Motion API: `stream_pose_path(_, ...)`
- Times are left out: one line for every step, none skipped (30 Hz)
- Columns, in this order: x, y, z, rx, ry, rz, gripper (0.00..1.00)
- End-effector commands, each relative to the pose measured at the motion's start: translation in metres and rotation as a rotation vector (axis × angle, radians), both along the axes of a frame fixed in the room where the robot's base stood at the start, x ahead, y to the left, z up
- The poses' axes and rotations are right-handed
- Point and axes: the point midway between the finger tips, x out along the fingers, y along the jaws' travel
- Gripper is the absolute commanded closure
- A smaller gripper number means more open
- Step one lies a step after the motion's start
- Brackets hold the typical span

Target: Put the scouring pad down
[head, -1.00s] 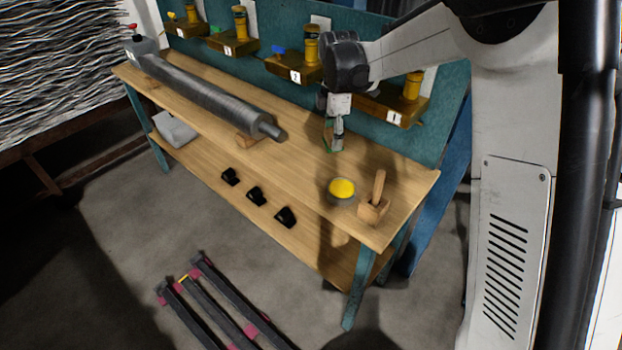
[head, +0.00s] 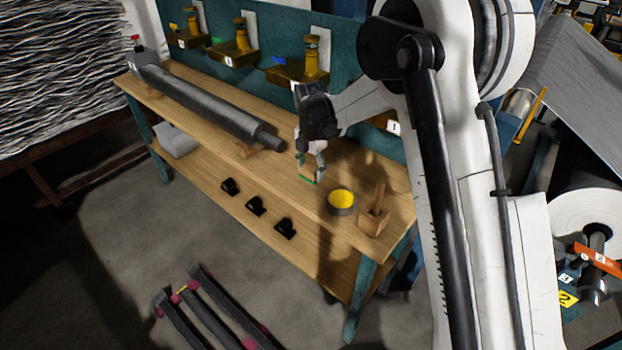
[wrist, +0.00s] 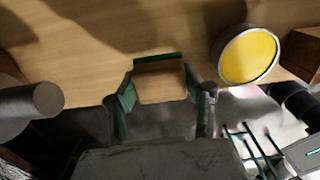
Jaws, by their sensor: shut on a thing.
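My gripper (head: 309,170) is shut on the scouring pad (head: 308,181), which shows as a thin green strip at the fingertips, low over the wooden workbench (head: 345,245). I cannot tell whether the pad touches the bench top. In the wrist view the pad (wrist: 158,56) shows its green edge beyond the fingertips (wrist: 160,86). Green also shows along both fingers, and a brown patch lies between them. The pad and gripper are to the left of a round tin with a yellow top (head: 341,200).
A wooden block with an upright handle (head: 374,218) stands right of the tin. A long grey roller (head: 205,103) lies along the bench's left part. Yellow-brown wall trays (head: 295,72) line the back. Bare bench shows between roller and tin.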

Motion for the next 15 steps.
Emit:
stream_pose_path(0.000, 0.000, -0.004, 0.000, 0.000, 0.000, 0.76)
stream_pose_path(0.000, 0.000, -0.008, 0.000, 0.000, 0.000, 0.76)
stream_pose_path(0.000, 0.000, -0.013, 0.000, 0.000, -0.001, 0.76)
stream_pose_path(0.000, 0.000, -0.017, 0.000, 0.000, -0.001, 0.76)
stream_pose_path(0.000, 0.000, -0.021, 0.000, 0.000, -0.001, 0.76)
stream_pose_path(0.000, 0.000, -0.027, 0.000, 0.000, -0.001, 0.76)
stream_pose_path(0.000, 0.000, -0.030, 0.000, 0.000, -0.001, 0.76)
stream_pose_path(0.000, 0.000, -0.033, 0.000, 0.000, -0.001, 0.76)
stream_pose_path(0.000, 0.000, -0.034, 0.000, 0.000, -0.001, 0.76)
stream_pose_path(0.000, 0.000, -0.035, 0.000, 0.000, -0.001, 0.76)
stream_pose_path(0.000, 0.000, -0.035, 0.000, 0.000, -0.001, 0.76)
stream_pose_path(0.000, 0.000, -0.035, 0.000, 0.000, -0.001, 0.76)
stream_pose_path(0.000, 0.000, -0.035, 0.000, 0.000, -0.001, 0.76)
stream_pose_path(0.000, 0.000, -0.035, 0.000, 0.000, -0.001, 0.76)
stream_pose_path(0.000, 0.000, -0.035, 0.000, 0.000, -0.001, 0.76)
